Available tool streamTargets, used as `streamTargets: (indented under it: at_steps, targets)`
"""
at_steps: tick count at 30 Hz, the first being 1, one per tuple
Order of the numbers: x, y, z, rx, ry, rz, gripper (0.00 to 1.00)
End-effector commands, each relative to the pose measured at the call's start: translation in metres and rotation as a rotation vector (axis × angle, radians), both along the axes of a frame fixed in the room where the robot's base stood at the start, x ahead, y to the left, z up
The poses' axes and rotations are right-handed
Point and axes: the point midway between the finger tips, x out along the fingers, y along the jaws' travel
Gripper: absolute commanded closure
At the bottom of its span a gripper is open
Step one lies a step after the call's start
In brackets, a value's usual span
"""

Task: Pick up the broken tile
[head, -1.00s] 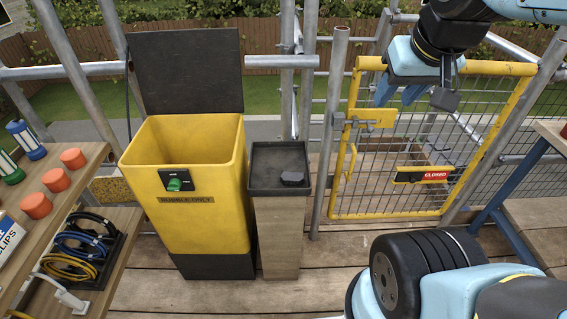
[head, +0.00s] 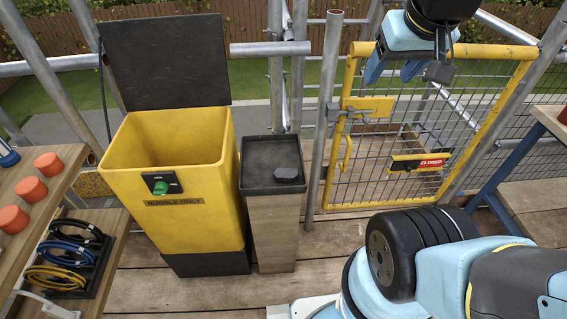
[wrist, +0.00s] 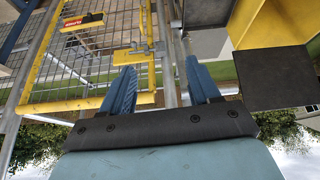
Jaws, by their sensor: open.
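No tile that I can clearly identify as broken is in view. A small dark, flat-topped piece (head: 286,174) lies on the black tray top of a wooden stand (head: 270,225); I cannot tell whether it is tile. My gripper (head: 393,72) hangs at the upper right in the head view, in front of the yellow gate and well above and right of the stand. In the wrist view my gripper (wrist: 160,82) shows two blue fingers spread apart with nothing between them.
A yellow rubble bin (head: 195,220) with its dark lid up stands left of the stand. A closed yellow mesh gate (head: 430,130) and scaffold poles stand behind. Shelves with orange caps (head: 30,190) and coiled cables (head: 65,255) are at left.

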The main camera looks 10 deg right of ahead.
Motion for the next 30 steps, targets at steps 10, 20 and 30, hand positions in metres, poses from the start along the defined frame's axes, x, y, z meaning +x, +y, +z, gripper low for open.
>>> streamTargets:
  at_steps: [10, 20, 30]
  targets:
    - [0.060, 0.025, -0.030, -0.140, 0.167, 0.235, 0.26]
    - [0.116, 0.067, -0.080, -0.286, 0.331, 0.515, 0.26]
    - [0.158, 0.124, -0.152, -0.427, 0.491, 0.822, 0.26]
